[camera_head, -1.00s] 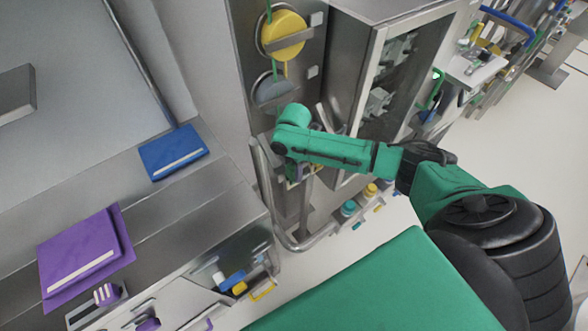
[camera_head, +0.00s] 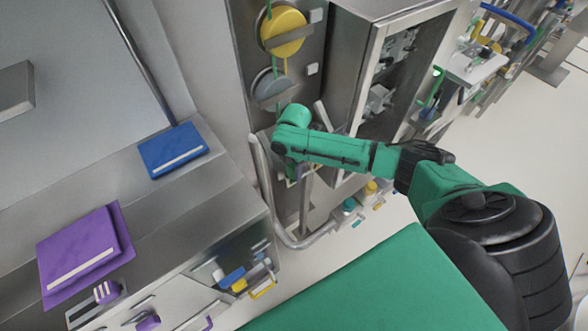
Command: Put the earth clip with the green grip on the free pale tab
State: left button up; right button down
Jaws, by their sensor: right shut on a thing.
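My right gripper (camera_head: 291,170) points down beside the steel cabinet, below its green wrist. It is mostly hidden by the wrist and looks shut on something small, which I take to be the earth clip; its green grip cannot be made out. A thin green cord (camera_head: 276,103) runs down the panel from the reels towards the wrist. Two small pale squares, an upper one (camera_head: 316,16) and a lower one (camera_head: 312,68), sit on the panel beside the reels. I cannot tell whether either is the free tab. My left gripper is not in view.
A yellow reel (camera_head: 283,32) and a grey reel (camera_head: 270,85) are on the panel above my wrist. A bent steel rail (camera_head: 262,190) stands close left of the gripper. An open-fronted cabinet (camera_head: 350,70) is at right. Blue (camera_head: 173,152) and purple (camera_head: 85,252) folders lie left.

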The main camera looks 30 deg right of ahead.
jog(key=shift+s+f, duration=0.1)
jog(key=shift+c, duration=1.8)
grip_release()
jog(key=shift+w+r, duration=0.2)
jog(key=shift+r, duration=0.35)
notch_tip(320, 180, up, 14)
jog(key=b, duration=0.2)
jog(key=shift+s+f, duration=0.2)
jog(key=shift+f, duration=0.05)
